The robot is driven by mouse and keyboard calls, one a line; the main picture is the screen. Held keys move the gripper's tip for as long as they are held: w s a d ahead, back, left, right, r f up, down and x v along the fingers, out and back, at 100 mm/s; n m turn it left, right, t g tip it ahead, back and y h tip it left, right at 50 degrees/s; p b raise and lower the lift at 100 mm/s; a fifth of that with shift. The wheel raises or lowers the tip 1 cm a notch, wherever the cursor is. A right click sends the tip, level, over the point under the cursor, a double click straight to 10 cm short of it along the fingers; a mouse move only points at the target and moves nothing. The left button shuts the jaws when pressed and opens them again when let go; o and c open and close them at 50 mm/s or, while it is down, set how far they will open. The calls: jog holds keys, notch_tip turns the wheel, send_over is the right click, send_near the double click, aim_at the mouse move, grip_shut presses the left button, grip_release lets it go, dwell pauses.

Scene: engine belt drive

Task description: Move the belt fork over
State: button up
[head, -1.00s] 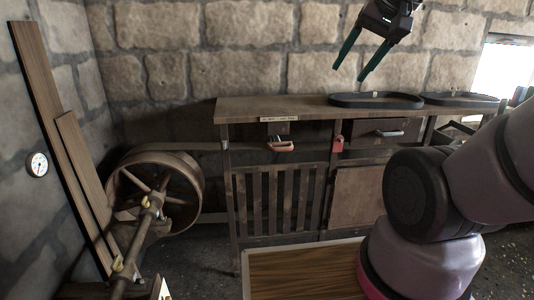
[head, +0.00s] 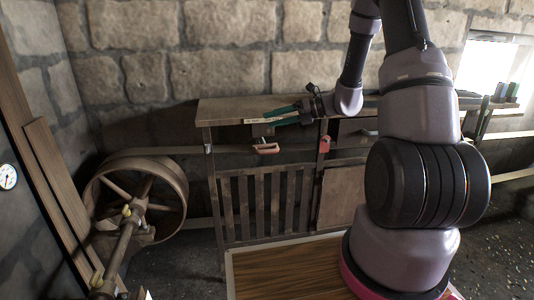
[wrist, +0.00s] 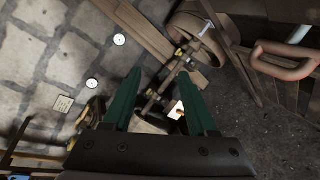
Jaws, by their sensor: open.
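The belt fork's handle seems to be the orange-red grip (head: 265,148) on a dark bracket under the front edge of the workbench. A similar grip (wrist: 285,62) shows large at the upper right of the wrist view. I cannot make out the fork's prongs. The belt (head: 200,151) runs from the spoked flywheel (head: 137,195) behind the bench. My gripper (head: 276,118) is at bench-top height, just above the grip in the picture, fingers toward the left. In the wrist view my gripper (wrist: 160,72) is open with nothing held; the grip lies to the right of the fingers.
The workbench (head: 225,105) has a slatted front and a small red piece (head: 324,145) right of the grip. A shaft (head: 122,245) crosses before the flywheel, and planks (head: 60,185) lean on the left wall. A wooden board (head: 275,270) lies before the bench.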

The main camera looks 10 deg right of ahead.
jog(key=w+d+f+m+t, duration=0.3)
jog(key=w+f+m, duration=0.1)
jog(key=f+m, duration=0.35)
jog(key=m+t+h, duration=0.2)
jog(key=m+t, duration=0.2)
jog(key=m, duration=0.3)
send_near(270, 153)
jog(key=x, duration=1.1)
jog(key=shift+w+a, duration=0.15)
jog(key=shift+w, duration=0.05)
grip_shut()
